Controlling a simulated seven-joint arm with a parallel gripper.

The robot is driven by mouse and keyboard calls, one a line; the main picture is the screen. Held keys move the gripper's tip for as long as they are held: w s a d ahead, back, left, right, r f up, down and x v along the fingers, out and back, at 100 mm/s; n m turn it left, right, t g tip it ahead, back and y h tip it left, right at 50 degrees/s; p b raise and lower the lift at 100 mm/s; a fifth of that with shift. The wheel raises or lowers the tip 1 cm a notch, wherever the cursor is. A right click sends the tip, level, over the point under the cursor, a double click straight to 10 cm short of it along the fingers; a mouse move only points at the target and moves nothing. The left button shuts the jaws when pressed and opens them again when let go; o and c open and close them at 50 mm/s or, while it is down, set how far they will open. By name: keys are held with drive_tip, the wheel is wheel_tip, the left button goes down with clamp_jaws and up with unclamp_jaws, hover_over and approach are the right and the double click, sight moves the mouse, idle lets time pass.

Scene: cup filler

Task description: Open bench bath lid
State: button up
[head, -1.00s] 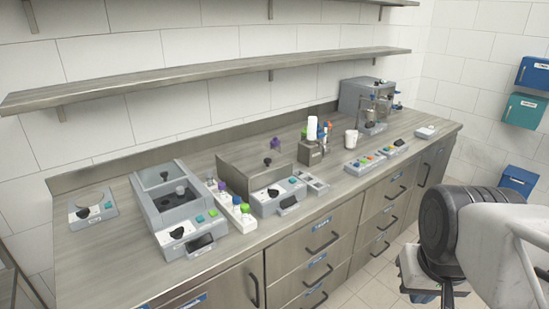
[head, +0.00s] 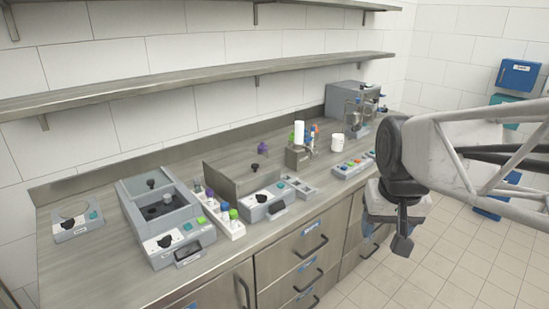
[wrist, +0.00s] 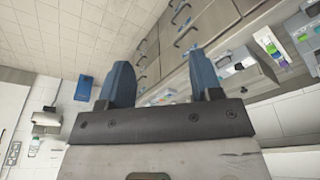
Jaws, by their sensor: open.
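A grey bench unit (head: 163,254) at the left of the counter looks like the bench bath. Its grey-framed top, with a round knob (head: 151,183), spans a dark recess. I cannot tell for certain whether this top is a clear lid lying shut. A second grey unit (head: 262,207) to its right has an upright flat panel and a black knob (head: 262,148) by it. My gripper (head: 402,244) hangs in front of the counter, right of both units and touching neither. In the wrist view its two blue fingers (wrist: 162,80) are apart with nothing between them.
A white rack (head: 231,231) with coloured caps stands between the two units. A small grey device (head: 77,227) is at the far left. A holder (head: 297,157), white mug (head: 337,142) and button panel (head: 352,169) are further right. A shelf (head: 200,80) runs above.

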drive_tip(key=w+a+r, duration=0.2)
drive_tip(key=w, duration=0.5)
drive_tip(key=w+a+r, duration=0.1)
drive_tip(key=w+a, duration=0.2)
drive_tip(key=w, duration=0.5)
drive_tip(key=g, duration=0.2)
hover_over(255, 165)
drive_tip(key=f, duration=1.1)
drive_tip(key=shift+s+d, duration=0.1)
drive_tip(key=shift+d, duration=0.2)
drive_tip(key=shift+w+a+f, duration=0.3)
drive_tip(key=shift+a+f, duration=0.05)
drive_tip(key=shift+f, duration=3.9)
